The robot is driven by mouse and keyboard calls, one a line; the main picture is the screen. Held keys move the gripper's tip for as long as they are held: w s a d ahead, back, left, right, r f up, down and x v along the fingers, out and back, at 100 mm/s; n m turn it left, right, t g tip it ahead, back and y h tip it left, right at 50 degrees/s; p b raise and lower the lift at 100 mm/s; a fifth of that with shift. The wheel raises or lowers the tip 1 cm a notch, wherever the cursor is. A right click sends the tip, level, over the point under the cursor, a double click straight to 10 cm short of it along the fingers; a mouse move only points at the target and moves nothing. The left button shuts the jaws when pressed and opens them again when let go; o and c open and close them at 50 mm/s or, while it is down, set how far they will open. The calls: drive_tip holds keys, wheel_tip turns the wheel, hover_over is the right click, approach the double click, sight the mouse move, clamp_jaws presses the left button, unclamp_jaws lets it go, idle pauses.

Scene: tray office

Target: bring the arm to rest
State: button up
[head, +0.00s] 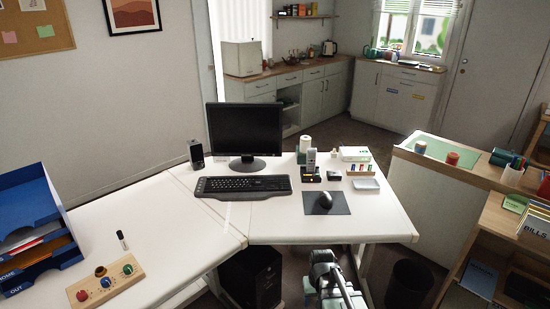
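My arm (335,283) shows at the bottom of the head view, right of the middle. It is grey and white and appears folded, in front of the near edge of the white desk (270,228). I cannot make out the fingers of my gripper, so I cannot tell whether it is open or shut. No object can be seen held at the arm.
On the desk are a monitor (243,129), a keyboard (243,185), a mouse (325,201) on a dark mat and a small white tray (366,184). Blue letter trays (28,215) and a knob board (104,282) are at left. A dark bin (410,283) stands right.

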drive_tip(key=s+d+f+g, duration=0.1)
drive_tip(key=s+f+g, duration=0.1)
drive_tip(key=s+f, duration=0.5)
drive_tip(key=s+d+f+g, duration=0.1)
drive_tip(key=s+f, duration=0.6)
drive_tip(key=s, duration=0.7)
drive_tip(key=s+d+f+g, duration=0.1)
drive_tip(key=s+f+g, duration=0.2)
drive_tip(key=s+f, duration=0.4)
drive_tip(key=s, duration=0.4)
drive_tip(key=shift+s+f+m+g, duration=0.25)
drive_tip(key=shift+m+g, duration=0.15)
drive_tip(key=shift+d, duration=0.1)
